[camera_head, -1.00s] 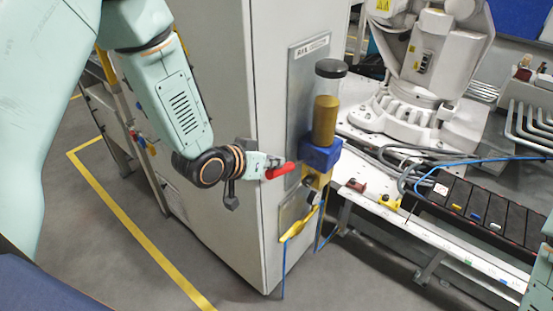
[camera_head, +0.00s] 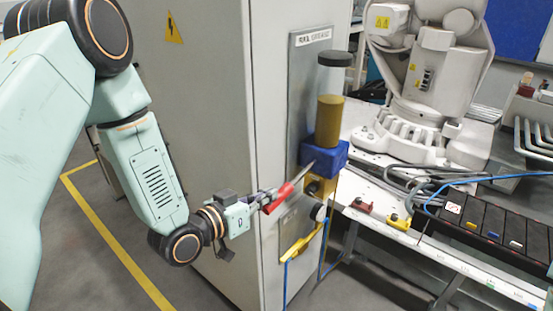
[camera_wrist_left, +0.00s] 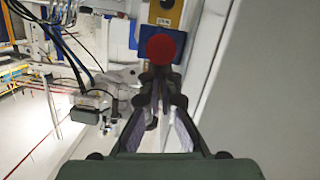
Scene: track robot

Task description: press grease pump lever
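The grease pump lever has a red handle (camera_head: 279,198) on a metal rod. The rod slopes up to the blue pump block (camera_head: 325,154) on the side of the cabinet. A brown grease cylinder (camera_head: 328,120) with a black cap stands on the block. My left gripper (camera_head: 266,196) is at the handle's outer end, appearing to touch it. In the left wrist view the handle's round red end (camera_wrist_left: 161,48) shows just beyond the fingertips (camera_wrist_left: 160,80), which are close together. I see no clear grip around the handle. My right gripper is out of view.
The grey cabinet (camera_head: 205,120) stands close beside my left arm. A white robot arm (camera_head: 425,80) stands on the bench at right, with cables and a black tray (camera_head: 500,220).

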